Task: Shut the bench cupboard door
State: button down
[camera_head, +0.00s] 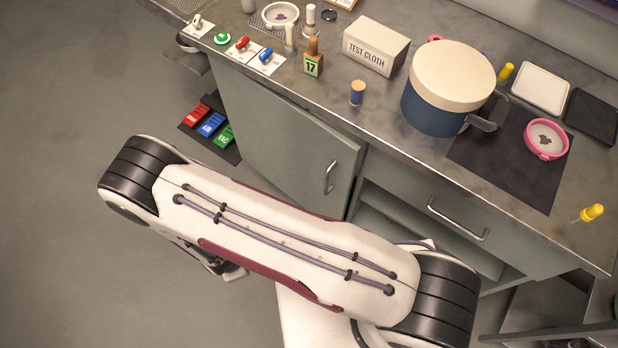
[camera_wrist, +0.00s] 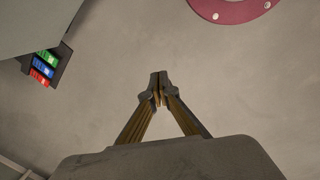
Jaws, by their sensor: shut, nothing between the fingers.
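The bench cupboard door (camera_head: 285,150) is a grey panel under the bench's front edge, with a bar handle (camera_head: 329,177) near its right side. Its right edge shows its thickness and seems to stand a little out from the bench front, so the door looks ajar; my arm hides its lower part. In the wrist view my gripper (camera_wrist: 158,88) is shut and empty, pointing over bare floor. A grey panel (camera_wrist: 60,20) shows at upper left there, apart from the fingers; I cannot tell whether it is the door. In the head view my arm hides the fingers.
Red, blue and green pedals (camera_head: 211,123) lie on a dark floor mat left of the door. A drawer (camera_head: 430,200) with a handle is right of the door, above an open shelf. The bench top (camera_head: 385,105) holds a pot (camera_head: 432,107) and a TEST CLOTH box (camera_head: 375,48). Floor at left is clear.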

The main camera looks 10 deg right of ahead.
aim_at(348, 174)
jog(key=w+d+f+m+t+h, duration=0.2)
jog(key=w+d+m+t+h, duration=0.2)
jog(key=w+d+m+t, duration=0.4)
jog(key=s+d+r+m+t+h, duration=0.2)
jog(key=d+r+m+h, duration=0.2)
jog(key=d+r+h, duration=0.5)
jog(key=d+r, duration=0.3)
jog(key=r, duration=0.3)
jog(key=shift+d+r+h, duration=0.3)
jog(key=shift+h, duration=0.1)
jog(key=shift+d, duration=0.1)
jog(key=shift+x, duration=6.9)
